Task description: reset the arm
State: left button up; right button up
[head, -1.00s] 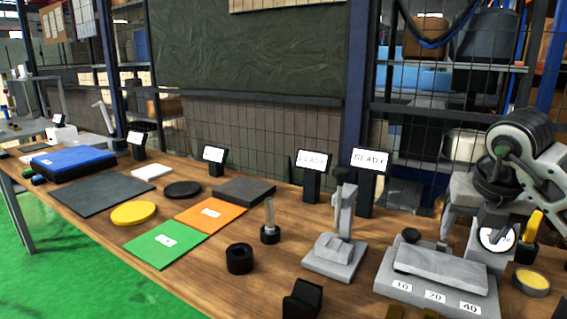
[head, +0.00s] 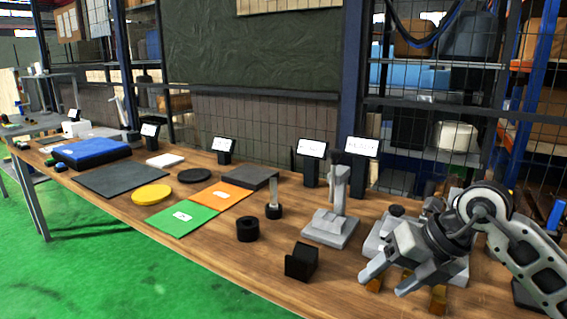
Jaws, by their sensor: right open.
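My right arm comes in from the right edge, and its grey gripper (head: 383,284) is open with its fingers pointing to the lower left. It is in front of the grey fixture (head: 374,244) and covers much of it. I see nothing held between the fingers. Brown blocks lie near it, one (head: 437,299) beside the gripper and another partly behind a fingertip. The grey stand (head: 331,226) with an upright post is left of the fixture. My left gripper is out of view.
A black block (head: 301,262) and a black ring (head: 247,229) stand left of the gripper. A green mat (head: 182,220), orange mat (head: 222,195) and yellow disc (head: 152,194) lie further left. Small screens (head: 361,147) stand behind. The wooden table's (head: 240,268) front strip is clear.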

jog(key=s+a+r+m+t+y, duration=0.1)
jog(key=s+a+m+y, duration=0.1)
jog(key=s+a+y, duration=0.35)
jog(key=s+a+r+m+y, duration=0.1)
jog(key=s+a+m+y, duration=0.15)
jog(key=a+y, duration=0.6)
jog(key=w+d+f+m+t+h, duration=0.1)
jog(key=d+f+m+t+h, duration=0.35)
jog(key=m+t, duration=0.4)
jog(key=w+d+f+m+t+h, duration=0.1)
jog(key=d+f+m+t+h, duration=0.35)
jog(key=m, duration=0.75)
jog(key=s+f+m+g+h, duration=0.3)
jog(key=s+f, duration=0.3)
jog(key=f, duration=0.2)
jog(key=s+d+f+m+g+h, duration=0.1)
jog(key=s+f+m+g+h, duration=0.2)
jog(key=f, duration=0.5)
jog(key=s+m+h, duration=0.1)
jog(key=s+m, duration=0.1)
jog(key=s, duration=0.1)
jog(key=shift+m, duration=0.3)
